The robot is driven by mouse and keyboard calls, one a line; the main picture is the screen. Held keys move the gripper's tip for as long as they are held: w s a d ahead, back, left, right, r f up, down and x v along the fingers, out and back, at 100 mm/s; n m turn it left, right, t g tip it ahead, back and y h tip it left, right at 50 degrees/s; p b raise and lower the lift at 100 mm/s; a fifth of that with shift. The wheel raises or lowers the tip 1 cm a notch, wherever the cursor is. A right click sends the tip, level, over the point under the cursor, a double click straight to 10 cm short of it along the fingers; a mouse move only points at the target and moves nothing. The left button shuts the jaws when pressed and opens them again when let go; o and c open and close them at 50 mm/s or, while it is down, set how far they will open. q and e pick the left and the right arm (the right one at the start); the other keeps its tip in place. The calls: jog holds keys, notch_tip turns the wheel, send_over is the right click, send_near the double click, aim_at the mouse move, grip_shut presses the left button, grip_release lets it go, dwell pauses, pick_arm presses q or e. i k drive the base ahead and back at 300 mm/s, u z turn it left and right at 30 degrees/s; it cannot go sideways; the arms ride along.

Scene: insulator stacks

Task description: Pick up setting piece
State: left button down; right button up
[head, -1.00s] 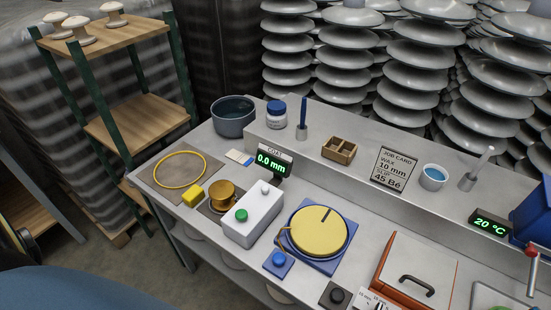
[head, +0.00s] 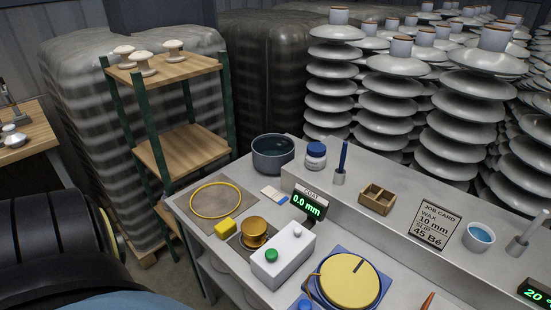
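I cannot tell for sure which object is the setting piece. A yellow ring (head: 216,201) lies flat on a brown mat. White mushroom-shaped pieces (head: 173,47) stand on the shelf's top. Neither of my grippers is in view.
A dark blue bowl (head: 273,154), a lidded jar (head: 316,154), a wooden divided box (head: 377,199) and a job card (head: 434,226) stand along the bench's back. A yellow disc (head: 349,281) is on a blue base. A shelf rack (head: 182,152) stands left; insulator stacks (head: 335,91) stand behind.

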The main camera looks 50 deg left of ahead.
aim_at(254, 229)
jog(key=z, duration=0.05)
jog(key=k, duration=0.15)
jog(key=u, duration=1.65)
